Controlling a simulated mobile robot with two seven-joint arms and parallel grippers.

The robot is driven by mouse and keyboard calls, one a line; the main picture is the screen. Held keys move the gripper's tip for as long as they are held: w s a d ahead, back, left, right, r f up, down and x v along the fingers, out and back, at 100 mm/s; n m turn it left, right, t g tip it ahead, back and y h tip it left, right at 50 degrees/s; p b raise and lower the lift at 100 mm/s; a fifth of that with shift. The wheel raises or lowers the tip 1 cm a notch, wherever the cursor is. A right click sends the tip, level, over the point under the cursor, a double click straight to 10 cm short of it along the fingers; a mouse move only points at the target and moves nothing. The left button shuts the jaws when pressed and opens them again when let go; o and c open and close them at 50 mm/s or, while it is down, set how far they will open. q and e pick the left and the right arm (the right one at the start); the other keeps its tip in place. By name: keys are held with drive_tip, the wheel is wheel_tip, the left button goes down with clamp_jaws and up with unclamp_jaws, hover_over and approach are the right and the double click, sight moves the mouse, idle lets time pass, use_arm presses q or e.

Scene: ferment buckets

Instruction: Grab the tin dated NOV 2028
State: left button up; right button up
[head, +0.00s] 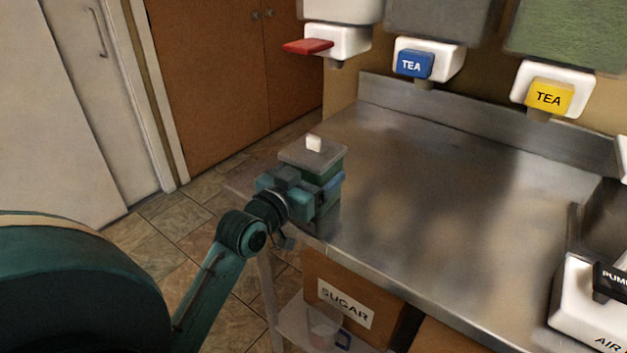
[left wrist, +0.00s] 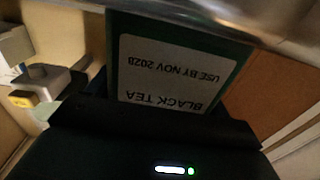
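A green tin (head: 325,203) with a grey lid and white knob is at the near left corner of the steel counter. In the left wrist view the tin's label (left wrist: 172,75) appears upside down and reads BLACK TEA, USE BY NOV 2028. My left gripper (head: 322,186) is at the tin, with a blue finger along its right side. In the left wrist view a dark finger shows at the tin's left edge. The other finger's contact is hidden, so I cannot tell whether the grip is closed. I cannot tell whether the tin's base touches the counter. My right gripper is out of view.
The steel counter (head: 420,200) is clear in its middle. Dispensers with red, blue TEA (head: 415,64) and yellow TEA (head: 548,97) taps hang above it. A white pump pot (head: 585,300) stands at the right. A SUGAR box (head: 345,300) is on the shelf below.

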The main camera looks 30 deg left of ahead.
use_arm(q)
drive_tip(key=c, duration=0.7)
drive_tip(key=shift+o, duration=0.2)
drive_tip(key=shift+r, duration=0.1)
